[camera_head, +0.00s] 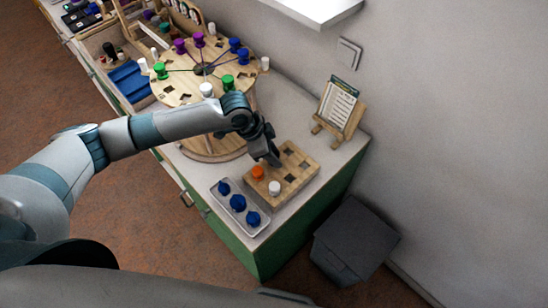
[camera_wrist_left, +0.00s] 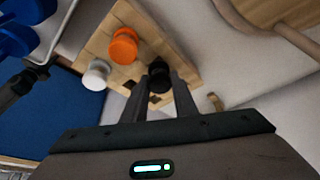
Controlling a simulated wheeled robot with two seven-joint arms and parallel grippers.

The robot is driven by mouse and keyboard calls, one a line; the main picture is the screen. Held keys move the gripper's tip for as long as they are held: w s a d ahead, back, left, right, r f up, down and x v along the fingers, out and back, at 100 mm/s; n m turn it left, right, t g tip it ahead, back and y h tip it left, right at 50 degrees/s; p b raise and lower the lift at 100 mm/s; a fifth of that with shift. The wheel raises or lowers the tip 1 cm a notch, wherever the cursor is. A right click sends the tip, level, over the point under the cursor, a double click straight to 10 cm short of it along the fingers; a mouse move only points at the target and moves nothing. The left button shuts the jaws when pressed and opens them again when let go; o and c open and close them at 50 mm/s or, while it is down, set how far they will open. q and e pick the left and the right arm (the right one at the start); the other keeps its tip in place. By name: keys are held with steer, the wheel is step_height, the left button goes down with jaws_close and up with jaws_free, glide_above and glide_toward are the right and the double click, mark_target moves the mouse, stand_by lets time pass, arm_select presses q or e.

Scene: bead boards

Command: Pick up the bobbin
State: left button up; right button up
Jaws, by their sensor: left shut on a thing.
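My left gripper (camera_head: 272,158) is over the back left part of the wooden board (camera_head: 303,159) with dark recesses. It is shut on a black bobbin (camera_wrist_left: 160,75), seen between the fingers (camera_wrist_left: 162,95) in the left wrist view. Whether the bobbin is clear of the board I cannot tell. In the head view the gripper hides the bobbin. An orange bobbin (camera_head: 258,172) and a white bobbin (camera_head: 274,187) stand on the board; both also show in the left wrist view, orange (camera_wrist_left: 124,45) and white (camera_wrist_left: 96,73). My right gripper is not in view.
A metal tray (camera_head: 227,206) with blue bobbins (camera_head: 238,202) lies in front of the board. A round wooden board (camera_head: 180,88) with colored bobbins stands behind my arm. A card on a wooden stand (camera_head: 338,108) is at the back right. A dark bin (camera_head: 354,240) stands on the floor.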

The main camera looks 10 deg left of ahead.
arm_select(q)
steer(key=r+b, duration=0.1)
steer(key=d+r, duration=0.1)
steer(key=r, duration=0.1)
steer(key=shift+s+r+b, duration=0.15)
steer(key=shift+s+b, duration=0.05)
steer(key=shift+b, duration=0.2)
steer(key=s+d+r+b, duration=0.3)
steer(key=s+d+r, duration=0.2)
steer(key=d, duration=0.4)
steer(key=shift+d+r, duration=0.15)
steer(key=shift+r, duration=0.75)
steer(key=shift+s, duration=0.1)
